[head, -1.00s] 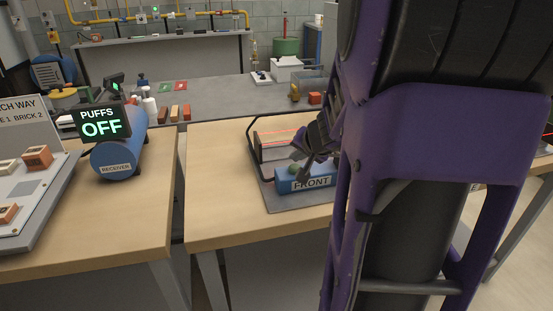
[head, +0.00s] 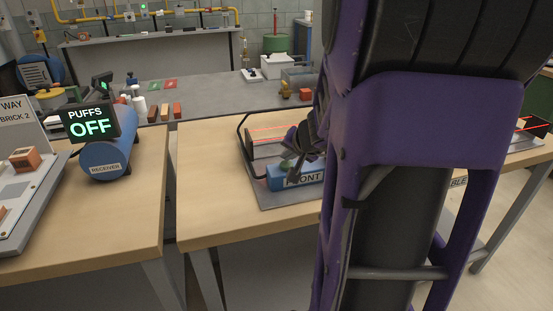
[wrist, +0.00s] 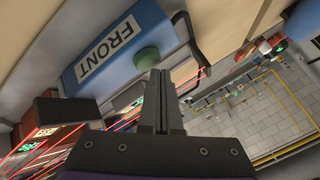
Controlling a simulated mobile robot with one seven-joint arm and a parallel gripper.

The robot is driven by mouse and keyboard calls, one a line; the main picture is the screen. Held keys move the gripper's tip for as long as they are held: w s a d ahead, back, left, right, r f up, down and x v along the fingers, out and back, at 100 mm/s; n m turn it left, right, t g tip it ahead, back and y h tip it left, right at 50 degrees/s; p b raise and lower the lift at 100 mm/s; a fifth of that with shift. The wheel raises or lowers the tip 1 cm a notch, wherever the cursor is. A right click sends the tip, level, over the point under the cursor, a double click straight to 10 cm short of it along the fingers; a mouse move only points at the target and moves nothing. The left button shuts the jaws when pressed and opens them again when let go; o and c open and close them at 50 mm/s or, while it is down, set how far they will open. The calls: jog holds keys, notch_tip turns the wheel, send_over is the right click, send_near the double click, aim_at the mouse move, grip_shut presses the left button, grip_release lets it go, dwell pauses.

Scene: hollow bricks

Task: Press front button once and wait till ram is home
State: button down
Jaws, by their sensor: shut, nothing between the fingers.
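The blue box labelled FRONT (head: 297,180) stands on a grey plate on the middle bench, partly hidden by my arm in the head view. Its green button (head: 285,164) shows beside my gripper (head: 294,172). In the wrist view the box (wrist: 115,45) lies at upper left, with the green button (wrist: 147,58) right at the tips of my shut, empty gripper (wrist: 160,72). I cannot tell whether the fingertips touch the button. A fixture with red light lines (head: 268,142) stands behind the box. I cannot make out the ram or its position.
A blue receiver cylinder (head: 104,160) with a display (head: 90,123) reading PUFFS OFF stands on the left bench. A tilted board with bricks (head: 30,195) is at far left. Bare wood (head: 210,200) lies left of the plate.

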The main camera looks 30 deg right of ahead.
aim_at(287, 165)
jog(key=shift+f, duration=0.55)
jog(key=shift+r, duration=0.1)
dwell(0.5)
jog(key=shift+r+p, duration=0.65)
jog(key=shift+r, duration=0.2)
jog(key=shift+r+p, duration=2)
jog(key=shift+r, duration=0.5)
